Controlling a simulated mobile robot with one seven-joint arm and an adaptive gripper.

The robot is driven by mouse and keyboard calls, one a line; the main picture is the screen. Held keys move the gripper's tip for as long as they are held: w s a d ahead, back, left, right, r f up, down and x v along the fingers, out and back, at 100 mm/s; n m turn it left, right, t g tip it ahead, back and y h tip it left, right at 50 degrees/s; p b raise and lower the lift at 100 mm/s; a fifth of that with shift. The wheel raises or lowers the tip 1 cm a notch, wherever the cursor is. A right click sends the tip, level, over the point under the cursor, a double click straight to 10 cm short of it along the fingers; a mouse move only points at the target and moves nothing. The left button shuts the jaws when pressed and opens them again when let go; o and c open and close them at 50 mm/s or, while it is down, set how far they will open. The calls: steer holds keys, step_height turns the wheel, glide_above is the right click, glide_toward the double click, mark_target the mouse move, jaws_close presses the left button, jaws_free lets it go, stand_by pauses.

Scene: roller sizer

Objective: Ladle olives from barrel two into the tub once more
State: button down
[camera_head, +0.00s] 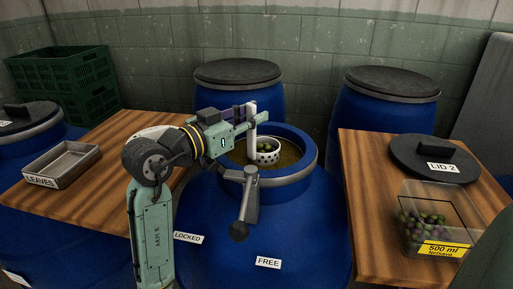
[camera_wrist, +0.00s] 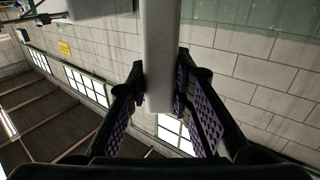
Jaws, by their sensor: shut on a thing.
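My gripper (camera_head: 252,112) is shut on the pale upright handle of the ladle (camera_head: 252,130). In the wrist view the purple-padded fingers (camera_wrist: 160,100) press the handle from both sides. The ladle's white perforated bowl (camera_head: 265,156) holds a few green olives and hangs in the mouth of the open blue barrel (camera_head: 315,225), which I take as barrel two. Whether the bowl touches the brownish brine (camera_head: 290,153) is hard to tell. The clear tub (camera_head: 408,248) stands on the right wooden table, partly filled with green and dark olives. Its yellow label reads 500 ml.
A grey lever (camera_head: 248,195) stands at the barrel's front rim, above LOCKED and FREE labels. Lid 2 (camera_head: 408,150) lies behind the tub on the right table (camera_head: 375,215). The left table holds a LEAVES tray (camera_head: 62,165). Two lidded barrels stand behind.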

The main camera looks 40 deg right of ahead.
steer(key=shift+r+p, duration=3.3)
steer(key=shift+r, duration=1.35)
